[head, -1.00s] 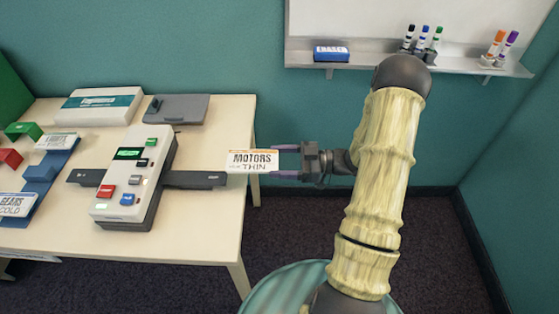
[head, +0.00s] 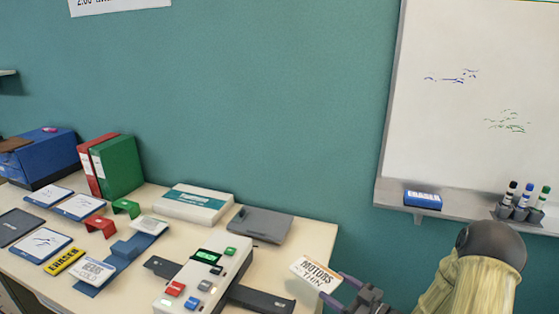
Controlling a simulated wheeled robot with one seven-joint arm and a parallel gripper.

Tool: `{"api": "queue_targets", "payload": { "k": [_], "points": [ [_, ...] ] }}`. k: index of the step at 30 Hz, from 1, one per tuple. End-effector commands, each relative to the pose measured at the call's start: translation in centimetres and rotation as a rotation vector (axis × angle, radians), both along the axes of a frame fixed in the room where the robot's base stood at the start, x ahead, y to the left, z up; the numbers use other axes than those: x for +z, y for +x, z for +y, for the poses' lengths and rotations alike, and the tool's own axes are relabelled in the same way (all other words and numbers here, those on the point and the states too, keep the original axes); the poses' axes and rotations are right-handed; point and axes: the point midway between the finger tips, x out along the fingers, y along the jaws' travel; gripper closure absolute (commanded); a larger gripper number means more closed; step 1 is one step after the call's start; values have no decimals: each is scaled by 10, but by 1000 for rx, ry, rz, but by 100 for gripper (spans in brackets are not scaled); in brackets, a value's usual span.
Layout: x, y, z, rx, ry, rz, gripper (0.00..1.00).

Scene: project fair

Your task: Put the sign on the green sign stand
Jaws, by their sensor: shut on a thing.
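My gripper (head: 345,290) is shut on a white sign (head: 314,273) with an orange top edge that reads "MOTORS THIN". It holds the sign tilted, just off the table's right edge. A small green stand (head: 126,208) is on the table, to the left of the sign, with nothing on it. A red stand (head: 100,226) of similar shape sits beside it, also empty. The blue base (head: 125,249) carries two signs, one of them (head: 96,270) reading "GEARS COLD".
A white device with buttons (head: 195,280) stands on the table between the gripper and the stands. Behind are a white box (head: 192,205), a grey case (head: 260,224) and red and green binders (head: 122,166).

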Motion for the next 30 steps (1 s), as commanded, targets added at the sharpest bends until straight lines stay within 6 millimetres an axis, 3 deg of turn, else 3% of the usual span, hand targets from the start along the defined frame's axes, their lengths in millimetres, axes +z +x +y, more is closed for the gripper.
{"api": "queue_targets", "payload": {
  "k": [9,17,30],
  "points": [
    [-27,23,6,-291,5,6,56],
    [-58,28,6,-494,4,6,56],
    [-56,6,0,-609,13,-6,56]
  ]
}}
